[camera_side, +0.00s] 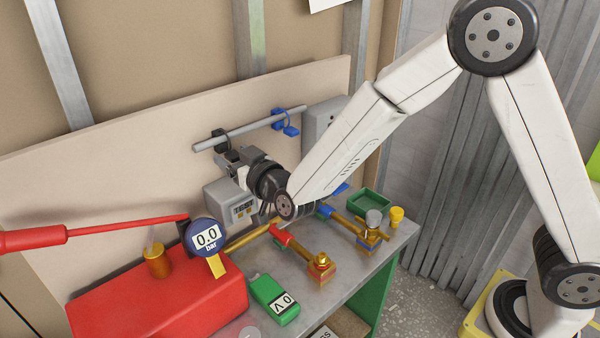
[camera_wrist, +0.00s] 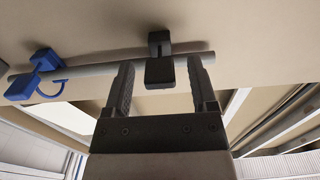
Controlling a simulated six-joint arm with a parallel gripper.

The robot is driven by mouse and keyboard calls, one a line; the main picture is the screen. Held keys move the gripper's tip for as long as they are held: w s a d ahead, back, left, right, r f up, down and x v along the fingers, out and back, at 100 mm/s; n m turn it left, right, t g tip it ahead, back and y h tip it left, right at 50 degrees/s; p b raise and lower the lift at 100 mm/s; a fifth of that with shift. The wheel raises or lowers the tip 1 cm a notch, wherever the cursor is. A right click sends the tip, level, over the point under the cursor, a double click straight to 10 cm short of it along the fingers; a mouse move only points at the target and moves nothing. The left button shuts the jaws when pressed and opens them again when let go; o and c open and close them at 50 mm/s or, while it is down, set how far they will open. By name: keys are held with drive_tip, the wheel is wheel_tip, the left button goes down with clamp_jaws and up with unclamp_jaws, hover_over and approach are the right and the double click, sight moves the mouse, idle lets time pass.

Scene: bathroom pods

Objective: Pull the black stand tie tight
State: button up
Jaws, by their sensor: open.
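The black stand tie (camera_wrist: 160,44) sits around a grey rod in the wrist view, with a block above the rod and a dark tab (camera_wrist: 159,73) hanging below it. My gripper (camera_wrist: 161,77) is open, one finger on each side of the tab. Small gaps show between tab and fingers. In the side view the black tie (camera_side: 220,136) is at the left part of the rod (camera_side: 255,126), with my gripper (camera_side: 230,158) just below it. The tie's lower part is partly hidden there.
A blue tie (camera_side: 288,124) with a loop hangs on the rod's right part. A grey meter box (camera_side: 232,207) stands below my gripper. Pipe valves, a green tray (camera_side: 370,204), a gauge (camera_side: 206,237) and a red box (camera_side: 165,300) crowd the bench.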

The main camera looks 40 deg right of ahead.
drive_tip(key=shift+w, duration=1.25)
clamp_jaws()
idle(0.7)
